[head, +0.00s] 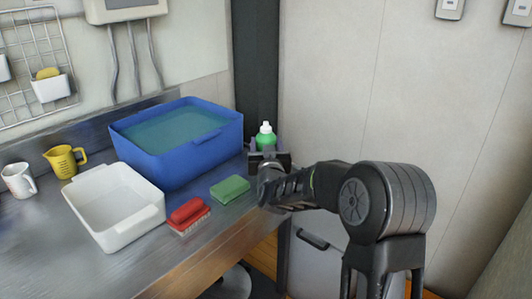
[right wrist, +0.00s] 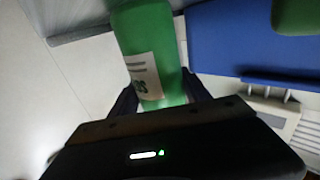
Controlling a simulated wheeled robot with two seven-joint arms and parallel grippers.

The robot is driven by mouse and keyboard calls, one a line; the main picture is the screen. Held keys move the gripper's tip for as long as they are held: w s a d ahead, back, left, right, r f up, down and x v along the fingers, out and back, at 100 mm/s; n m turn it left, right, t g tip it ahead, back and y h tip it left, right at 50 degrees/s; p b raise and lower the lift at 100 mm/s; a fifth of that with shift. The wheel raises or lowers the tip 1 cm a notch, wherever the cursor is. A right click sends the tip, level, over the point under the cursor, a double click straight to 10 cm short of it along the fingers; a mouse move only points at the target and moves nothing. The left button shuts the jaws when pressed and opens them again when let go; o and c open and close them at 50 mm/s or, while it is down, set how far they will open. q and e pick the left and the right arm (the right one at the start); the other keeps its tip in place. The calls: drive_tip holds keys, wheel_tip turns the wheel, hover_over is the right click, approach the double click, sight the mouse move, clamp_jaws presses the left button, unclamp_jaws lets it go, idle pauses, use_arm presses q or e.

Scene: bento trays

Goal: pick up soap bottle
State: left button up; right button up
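The soap bottle (head: 265,138) is green with a white cap and stands upright at the counter's back right corner, beside the blue basin. Its lower part is hidden behind my right gripper (head: 267,147). In the right wrist view the bottle (right wrist: 148,50), with a pale label, lies between the two dark blue fingers of my right gripper (right wrist: 160,90). The fingers flank its sides and appear to meet its edges; I cannot tell whether they press on it. My left gripper is not in view.
A blue basin (head: 196,160) of water stands just left of the bottle. A green sponge (head: 230,189), a red brush (head: 187,211), a white tub (head: 147,222), a yellow cup (head: 62,161) and a white mug (head: 18,179) are on the metal counter (head: 45,245). A wall is behind.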

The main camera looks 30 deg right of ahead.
clamp_jaws()
idle(0.3)
drive_tip(key=shift+r, duration=0.1)
wheel_tip(320, 180, up, 10)
drive_tip(key=shift+p, duration=0.8)
